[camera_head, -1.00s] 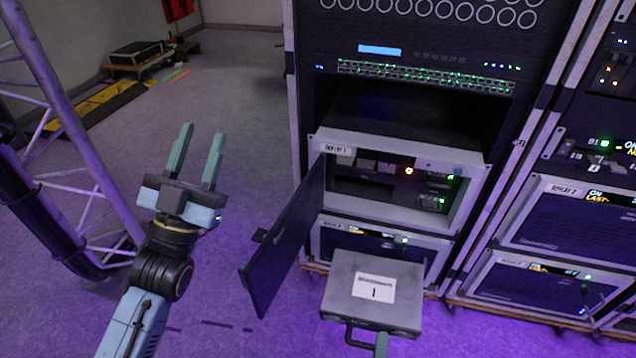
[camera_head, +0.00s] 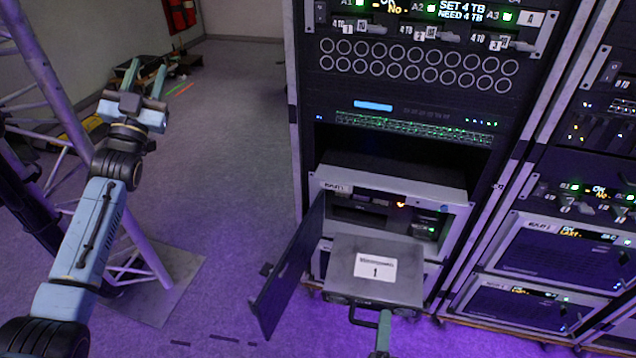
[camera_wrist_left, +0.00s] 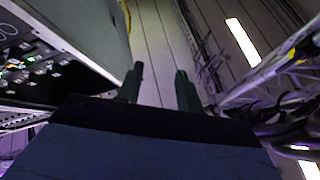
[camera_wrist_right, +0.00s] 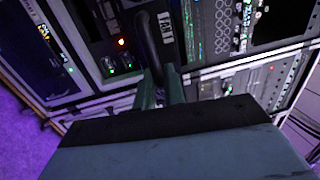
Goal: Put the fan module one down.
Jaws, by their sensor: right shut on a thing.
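The fan module one (camera_head: 398,291) is a flat grey box with a white label marked 1 on top. It hangs in the air in front of the rack, roughly level. My right gripper (camera_head: 384,318) is shut on its dark handle at the near side. In the right wrist view the handle (camera_wrist_right: 149,45) runs up from between the fingers, beside a FAN 1 tag. The module hides the lower part of the open unit (camera_head: 452,215) behind it. My left gripper (camera_head: 148,75) is open and empty, out to the left of the rack; its fingers also show apart in the left wrist view (camera_wrist_left: 159,82).
The unit's dark door (camera_head: 289,275) stands swung open to the left of the module. A lit rack (camera_head: 400,90) rises behind, with another rack (camera_head: 570,220) at right. A truss (camera_head: 135,225) stands at left. Purple floor (camera_head: 235,150) between truss and rack is clear.

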